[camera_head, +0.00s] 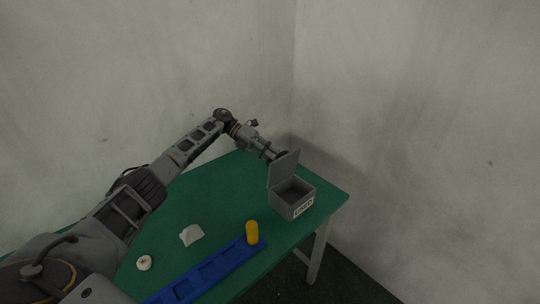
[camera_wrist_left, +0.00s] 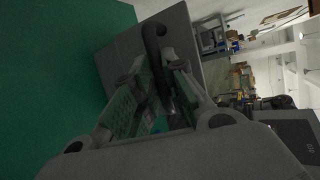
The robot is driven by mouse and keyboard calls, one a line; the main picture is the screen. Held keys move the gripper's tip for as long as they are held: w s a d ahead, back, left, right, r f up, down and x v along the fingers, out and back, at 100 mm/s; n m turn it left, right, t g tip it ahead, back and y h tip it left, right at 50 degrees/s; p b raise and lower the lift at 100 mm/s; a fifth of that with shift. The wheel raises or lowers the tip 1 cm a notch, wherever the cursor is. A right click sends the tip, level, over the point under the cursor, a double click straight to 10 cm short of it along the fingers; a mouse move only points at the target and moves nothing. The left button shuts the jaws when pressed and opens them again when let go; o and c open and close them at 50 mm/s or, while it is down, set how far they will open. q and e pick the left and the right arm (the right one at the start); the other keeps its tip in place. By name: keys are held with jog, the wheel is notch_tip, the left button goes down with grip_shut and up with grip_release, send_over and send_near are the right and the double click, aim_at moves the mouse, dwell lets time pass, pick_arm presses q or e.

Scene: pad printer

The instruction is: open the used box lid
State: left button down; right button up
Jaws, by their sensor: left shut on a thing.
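The grey used box (camera_head: 291,205) stands near the right end of the green table, with a white label (camera_head: 303,208) on its front. Its lid (camera_head: 284,170) is raised about upright at the back, and the dark inside of the box shows. My left gripper (camera_head: 273,154) is behind the lid at its upper left. In the left wrist view the lid is a grey panel (camera_wrist_left: 184,24), and my left gripper (camera_wrist_left: 160,72) is shut on a dark curved handle (camera_wrist_left: 152,42) on it. My right gripper is not in view.
A blue tray (camera_head: 205,274) lies along the front of the green table (camera_head: 225,207), with a yellow cylinder (camera_head: 252,232) upright at its right end. A white piece (camera_head: 191,234) and a small white ring (camera_head: 144,262) lie to the left. Walls stand behind.

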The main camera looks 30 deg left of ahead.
pick_arm(q)
jog(key=shift+f, duration=0.2)
jog(key=c, duration=1.6)
grip_release()
jog(key=shift+o, duration=0.7)
jog(key=v, duration=1.2)
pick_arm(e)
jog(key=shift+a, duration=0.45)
pick_arm(q)
jog(key=shift+r, duration=0.15)
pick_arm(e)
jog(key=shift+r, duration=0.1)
